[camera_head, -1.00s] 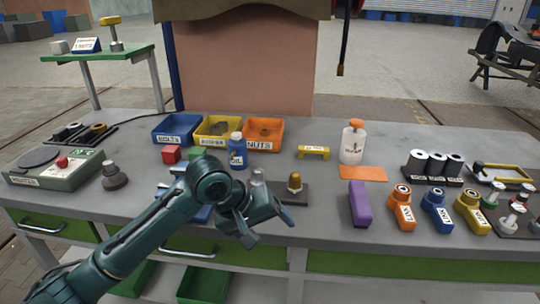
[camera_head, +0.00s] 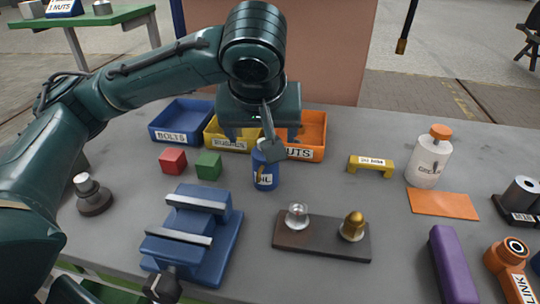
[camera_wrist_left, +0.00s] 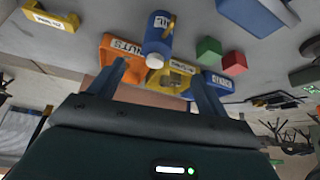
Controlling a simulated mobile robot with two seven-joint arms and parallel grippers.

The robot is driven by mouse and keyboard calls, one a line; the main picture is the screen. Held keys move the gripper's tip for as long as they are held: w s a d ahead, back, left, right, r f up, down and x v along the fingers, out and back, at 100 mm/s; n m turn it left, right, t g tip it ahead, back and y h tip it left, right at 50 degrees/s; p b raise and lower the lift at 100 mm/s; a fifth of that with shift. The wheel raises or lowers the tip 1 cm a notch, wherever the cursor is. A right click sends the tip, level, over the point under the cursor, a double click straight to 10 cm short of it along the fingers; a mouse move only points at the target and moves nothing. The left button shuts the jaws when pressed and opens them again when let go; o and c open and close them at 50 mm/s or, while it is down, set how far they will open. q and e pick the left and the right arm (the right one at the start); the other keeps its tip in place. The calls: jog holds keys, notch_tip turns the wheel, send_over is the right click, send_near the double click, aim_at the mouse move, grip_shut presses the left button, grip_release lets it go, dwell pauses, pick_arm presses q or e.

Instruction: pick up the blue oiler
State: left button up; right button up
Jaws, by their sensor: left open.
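The blue oiler (camera_head: 264,172) stands upright on the grey bench, in front of the yellow and orange bins. Its upper part is partly hidden behind a grey part of my left gripper. In the left wrist view the oiler (camera_wrist_left: 158,38) appears upside down, with its pale cap towards the gap between the fingers. My left gripper (camera_head: 262,136) is open and empty, just above and around the oiler's top in the head view. Its two fingers (camera_wrist_left: 158,70) stand apart to either side of the cap in the wrist view. I cannot tell any contact. My right gripper is not in view.
Bins stand behind: blue (camera_head: 181,122), yellow (camera_head: 222,142) and orange (camera_head: 311,130). A red cube (camera_head: 173,161) and green cube (camera_head: 208,166) lie left of the oiler. A blue vise (camera_head: 192,240) and a dark plate with two fittings (camera_head: 310,238) are in front.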

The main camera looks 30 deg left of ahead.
aim_at(262, 156)
pick_arm(q)
jog(key=b+x, duration=0.1)
jog(key=x, duration=0.6)
jog(key=shift+a+f, duration=0.1)
jog(key=shift+f, duration=0.05)
jog(key=shift+w+x, duration=0.25)
jog(key=shift+x, duration=2.55)
jog(key=shift+c, duration=0.6)
jog(key=c, duration=1)
